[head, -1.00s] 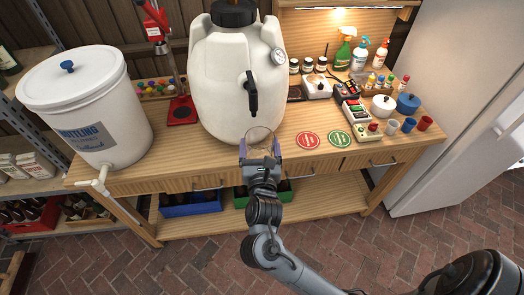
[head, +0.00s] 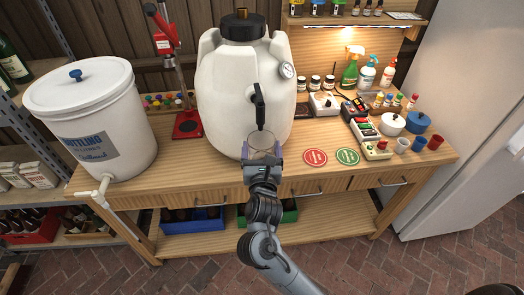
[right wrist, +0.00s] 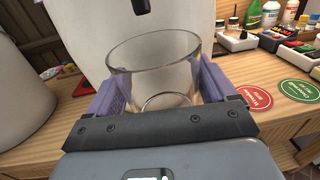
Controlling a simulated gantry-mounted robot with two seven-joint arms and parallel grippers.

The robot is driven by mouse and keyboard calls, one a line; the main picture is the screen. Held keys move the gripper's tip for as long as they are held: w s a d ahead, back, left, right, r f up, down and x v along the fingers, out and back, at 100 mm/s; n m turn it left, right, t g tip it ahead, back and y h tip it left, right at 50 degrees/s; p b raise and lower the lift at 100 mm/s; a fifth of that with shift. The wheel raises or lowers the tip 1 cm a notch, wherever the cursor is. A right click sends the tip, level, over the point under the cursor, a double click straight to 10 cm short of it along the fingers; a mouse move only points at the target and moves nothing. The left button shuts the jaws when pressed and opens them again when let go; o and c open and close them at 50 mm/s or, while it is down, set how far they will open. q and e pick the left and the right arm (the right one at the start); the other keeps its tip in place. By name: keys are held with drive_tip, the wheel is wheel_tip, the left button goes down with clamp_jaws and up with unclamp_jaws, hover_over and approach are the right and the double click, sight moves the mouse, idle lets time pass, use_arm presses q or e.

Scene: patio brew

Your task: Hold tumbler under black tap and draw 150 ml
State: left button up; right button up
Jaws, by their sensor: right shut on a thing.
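The clear glass tumbler (head: 262,144) is upright and looks empty. My right gripper (head: 262,155) is shut on it, with a purple-padded finger on each side. The right wrist view shows the tumbler (right wrist: 155,62) between the fingers (right wrist: 160,92). The black tap (head: 259,106) is on the front of the big white fermenter (head: 226,85). The tap's spout end (right wrist: 141,6) shows above and beyond the tumbler's rim in the right wrist view. In the head view the tumbler is just below the tap. No liquid stream is visible. My left gripper is out of view.
A white bottling bucket (head: 90,110) with its own tap stands left. A red capper (head: 188,124) is beside the fermenter. Red (head: 315,157) and green (head: 347,156) coasters lie right of the tumbler. Cups, bottles and small devices crowd the bench's right side.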

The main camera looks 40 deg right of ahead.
drive_tip(key=shift+s, duration=0.1)
drive_tip(key=s+d+b+v, duration=0.1)
drive_tip(key=v, duration=0.6)
drive_tip(key=shift+s, duration=0.3)
idle(0.4)
drive_tip(key=w+a+f+n+t+y+p, duration=0.1)
drive_tip(key=w+a+f+n+t+y, duration=0.15)
drive_tip(key=a, duration=0.25)
drive_tip(key=w+a+f+n+t+y, duration=0.1)
drive_tip(key=w+a+f+n+y, duration=0.15)
drive_tip(key=a+y, duration=0.2)
wheel_tip(320, 180, up, 29)
drive_tip(key=s+n+y+p, duration=0.2)
drive_tip(key=y+p, duration=0.2)
drive_tip(key=p, duration=3.4)
drive_tip(key=shift+s+r+n, duration=0.2)
drive_tip(key=shift+s+n, duration=0.1)
drive_tip(key=shift+n, duration=0.1)
drive_tip(key=shift+t, duration=0.25)
